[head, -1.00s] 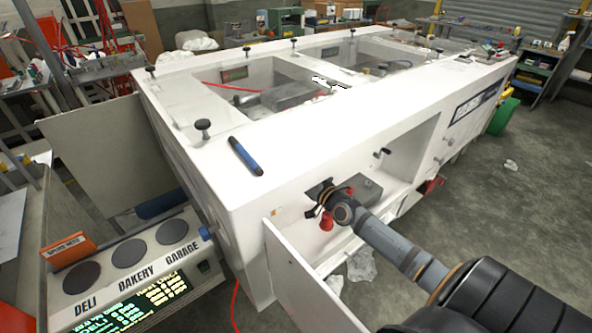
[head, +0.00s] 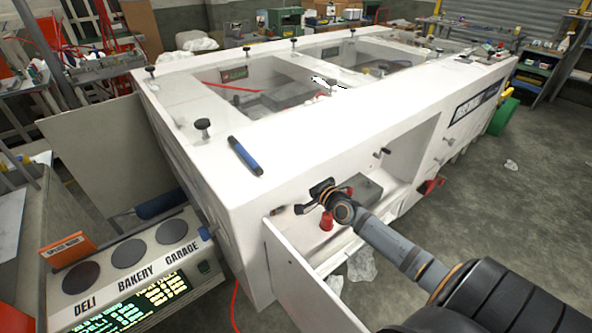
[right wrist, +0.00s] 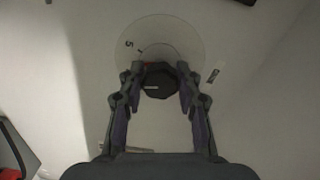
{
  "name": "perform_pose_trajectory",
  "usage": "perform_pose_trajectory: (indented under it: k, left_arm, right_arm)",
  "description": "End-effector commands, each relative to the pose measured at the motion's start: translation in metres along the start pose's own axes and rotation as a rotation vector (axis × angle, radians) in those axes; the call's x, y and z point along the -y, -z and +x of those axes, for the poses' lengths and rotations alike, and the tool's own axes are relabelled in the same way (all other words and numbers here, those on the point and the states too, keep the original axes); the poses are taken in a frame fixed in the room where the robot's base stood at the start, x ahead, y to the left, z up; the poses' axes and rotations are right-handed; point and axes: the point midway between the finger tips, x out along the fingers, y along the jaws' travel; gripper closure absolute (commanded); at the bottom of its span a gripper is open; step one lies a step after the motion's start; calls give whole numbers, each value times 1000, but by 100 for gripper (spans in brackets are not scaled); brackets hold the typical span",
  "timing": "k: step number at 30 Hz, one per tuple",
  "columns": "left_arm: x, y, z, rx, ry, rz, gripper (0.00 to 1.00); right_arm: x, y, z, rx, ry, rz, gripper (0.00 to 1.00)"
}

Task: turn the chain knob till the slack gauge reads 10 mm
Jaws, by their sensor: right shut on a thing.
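My right gripper (head: 318,192) reaches the front wall of the white box-shaped machine, beside an open recess. In the right wrist view its fingers (right wrist: 158,80) are shut on a dark round knob (right wrist: 157,84) with a pale line on its face. Behind the knob is a pale, clear round dial (right wrist: 160,38) with a "5" and another mark at its upper left. A small dark slot with a light mark (right wrist: 213,76) lies right of the knob; I cannot tell if it is the slack gauge, and no reading is legible. My left gripper is not in view.
An open white door panel (head: 312,285) stands just below my right gripper. Red parts (head: 327,220) and a grey block (head: 367,187) are close by in the recess. A blue marker (head: 246,156) lies on the machine top. A label-printer-like console (head: 130,255) stands left.

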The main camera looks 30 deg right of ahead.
Motion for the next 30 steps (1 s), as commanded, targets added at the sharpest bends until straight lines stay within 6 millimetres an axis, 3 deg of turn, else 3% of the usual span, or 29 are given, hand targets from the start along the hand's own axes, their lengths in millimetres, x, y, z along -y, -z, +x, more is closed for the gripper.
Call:
perform_pose_trajectory:
  k: [21,22,27,30]
  left_arm:
    - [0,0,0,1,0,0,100]
    - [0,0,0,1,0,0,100]
    - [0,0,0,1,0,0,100]
    - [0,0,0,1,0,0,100]
  right_arm:
    - [-1,0,0,1,-2,77,98]
    - [-1,0,0,1,-2,76,65]
    - [-1,0,0,1,-2,76,42]
    - [-1,0,0,0,-1,76,42]
